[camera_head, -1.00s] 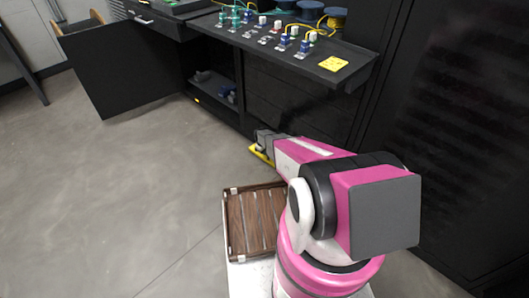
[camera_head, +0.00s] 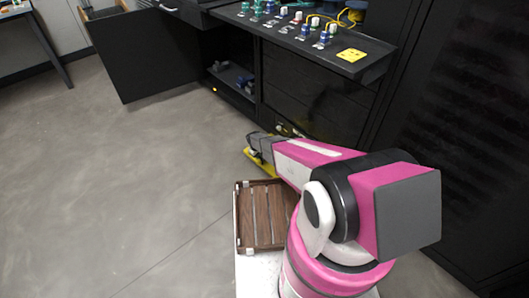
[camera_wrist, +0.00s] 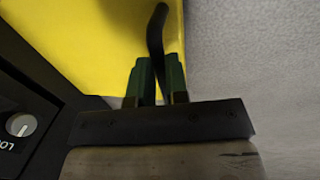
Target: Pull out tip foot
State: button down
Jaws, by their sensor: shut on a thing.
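My gripper (camera_wrist: 157,85) shows two green fingers in the wrist view, shut on a thin black curved rod (camera_wrist: 157,32). The rod may be the tip foot, but I cannot tell for sure. It rises from between the fingers in front of a flat yellow surface (camera_wrist: 90,40). In the head view my gripper (camera_head: 257,146) is at the end of the pink arm, right by a yellow thing (camera_head: 260,167). The fingertips are too small there to see their hold.
A slatted brown tray (camera_head: 238,225) is below my arm. The black bench shelf (camera_head: 375,62) carries several small coloured parts and a yellow pad (camera_head: 351,55). A round knob (camera_wrist: 20,124) sits on a black panel in the wrist view. Open grey floor (camera_head: 130,190) lies left.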

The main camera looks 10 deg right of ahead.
jog(key=shift+s+a, duration=0.45)
jog(key=shift+a, duration=0.2)
jog(key=c, duration=1.1)
grip_release()
jog(key=r, duration=0.3)
jog(key=a+r, duration=0.1)
jog(key=r, duration=0.3)
jog(key=s+r, duration=0.1)
jog(key=r, duration=0.2)
jog(key=shift+s+a+r, duration=0.1)
jog(key=shift+a+r, duration=0.2)
jog(key=shift+r, duration=0.05)
jog(key=s+d+r+m, duration=0.2)
jog(key=s+d+r, duration=0.3)
jog(key=s+r, duration=0.4)
jog(key=s+d+r+m+y, duration=0.1)
jog(key=s+d+r+m, duration=0.1)
jog(key=s+d+r, duration=0.3)
jog(key=s+d+r+m+g, duration=0.1)
jog(key=s+d+r+m, duration=0.2)
jog(key=s+r, duration=1)
jog(key=shift+d+r+y, duration=0.15)
jog(key=shift+d+r, duration=0.15)
jog(key=shift+r, duration=1.4)
jog(key=shift+d+r+y, duration=0.1)
jog(key=shift+d+r, duration=0.25)
jog(key=shift+r, duration=1.35)
jog(key=shift+d+r+y, duration=0.15)
jog(key=shift+d+r, duration=0.15)
jog(key=shift+r, duration=1.4)
